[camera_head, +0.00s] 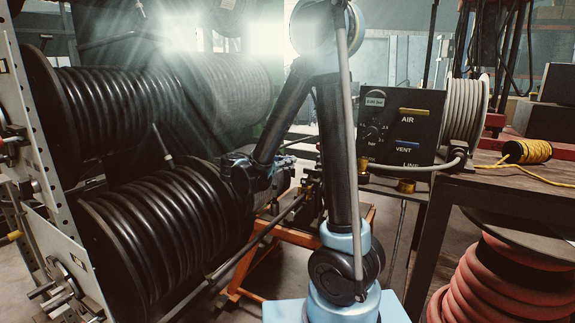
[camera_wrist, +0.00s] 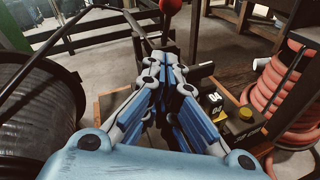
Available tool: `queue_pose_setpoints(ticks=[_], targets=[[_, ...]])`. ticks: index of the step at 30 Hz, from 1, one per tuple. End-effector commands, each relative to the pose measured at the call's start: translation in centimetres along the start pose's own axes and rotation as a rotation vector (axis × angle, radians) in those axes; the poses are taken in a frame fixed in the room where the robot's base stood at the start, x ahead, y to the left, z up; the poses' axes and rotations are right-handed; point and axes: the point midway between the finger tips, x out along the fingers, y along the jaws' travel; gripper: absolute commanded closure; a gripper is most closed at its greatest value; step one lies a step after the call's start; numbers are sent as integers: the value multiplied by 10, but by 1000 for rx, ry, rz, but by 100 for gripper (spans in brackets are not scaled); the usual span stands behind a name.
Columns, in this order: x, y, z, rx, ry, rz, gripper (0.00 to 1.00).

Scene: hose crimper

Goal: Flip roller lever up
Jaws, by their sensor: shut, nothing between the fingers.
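In the wrist view, my gripper (camera_wrist: 166,62) has its blue and grey fingers together, with nothing seen between them. A red ball knob (camera_wrist: 171,5) on a dark upright stem shows just beyond the fingertips, cut by the top edge. I cannot tell whether it belongs to the roller lever, or whether the fingers touch the stem. A dark metal mechanism lies beyond and partly behind the fingers. In the head view, my arm's end is left of centre, by the orange-framed stand (camera_head: 262,262), and my fingertips are not clear there.
Large black hose reels (camera_head: 165,235) stand close on the left. A control box (camera_head: 400,125) and a wooden bench (camera_head: 500,190) are on the right, with a red hose coil (camera_head: 505,285) below. In the wrist view, a yellow button (camera_wrist: 245,113) sits right of my fingers.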

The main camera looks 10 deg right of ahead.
Motion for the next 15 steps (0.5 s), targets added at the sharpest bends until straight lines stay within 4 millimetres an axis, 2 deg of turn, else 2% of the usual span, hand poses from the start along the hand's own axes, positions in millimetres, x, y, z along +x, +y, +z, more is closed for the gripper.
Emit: queue_pose_setpoints(ticks=[15], targets=[[71,-1,0,1,-1,-3,100]])
